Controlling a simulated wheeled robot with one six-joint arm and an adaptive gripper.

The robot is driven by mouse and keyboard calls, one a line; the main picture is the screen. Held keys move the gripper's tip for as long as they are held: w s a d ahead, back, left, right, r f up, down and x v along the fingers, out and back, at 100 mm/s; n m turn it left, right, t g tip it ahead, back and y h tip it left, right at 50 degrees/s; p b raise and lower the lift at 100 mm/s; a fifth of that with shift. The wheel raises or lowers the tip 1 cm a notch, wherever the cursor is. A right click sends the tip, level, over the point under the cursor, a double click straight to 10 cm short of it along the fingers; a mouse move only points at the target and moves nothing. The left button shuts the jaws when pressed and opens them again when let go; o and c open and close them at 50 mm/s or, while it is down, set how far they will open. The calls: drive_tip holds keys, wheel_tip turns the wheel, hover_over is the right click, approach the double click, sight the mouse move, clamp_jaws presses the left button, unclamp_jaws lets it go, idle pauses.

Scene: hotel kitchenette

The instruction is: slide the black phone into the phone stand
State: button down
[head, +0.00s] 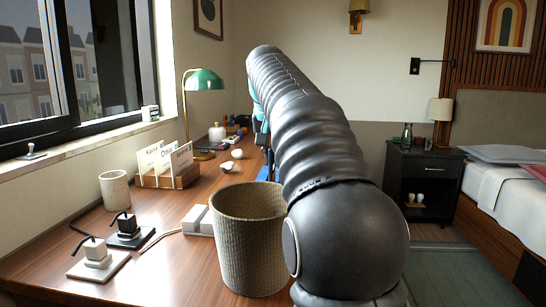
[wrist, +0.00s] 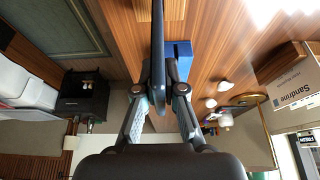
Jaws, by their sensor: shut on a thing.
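The black phone (wrist: 173,45) shows nearly edge-on in the wrist view, as a dark upright slab running up from between my fingers. My gripper (wrist: 160,102) is shut on it. A blue piece (wrist: 185,52), which looks like the phone stand, lies behind and just right of the phone. I cannot tell whether the phone touches it or sits in it. In the head view, a sliver of the blue stand (head: 264,173) shows beside my arm, which hides most of the stand and the gripper.
A woven bin (head: 248,240) stands at the front of the wooden desk. A card holder (head: 167,178), a cup (head: 115,190), white blocks (head: 198,220) and small black-topped stands (head: 97,255) are to its left. Small white objects (head: 237,154) lie near the blue stand. A green lamp (head: 205,80) stands behind.

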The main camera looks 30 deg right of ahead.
drive_tip(key=shift+f+b, duration=0.75)
drive_tip(key=shift+f, duration=0.45)
drive_tip(key=c, duration=1.2)
unclamp_jaws()
drive_tip(key=shift+f, duration=0.1)
drive_tip(key=v, duration=1.2)
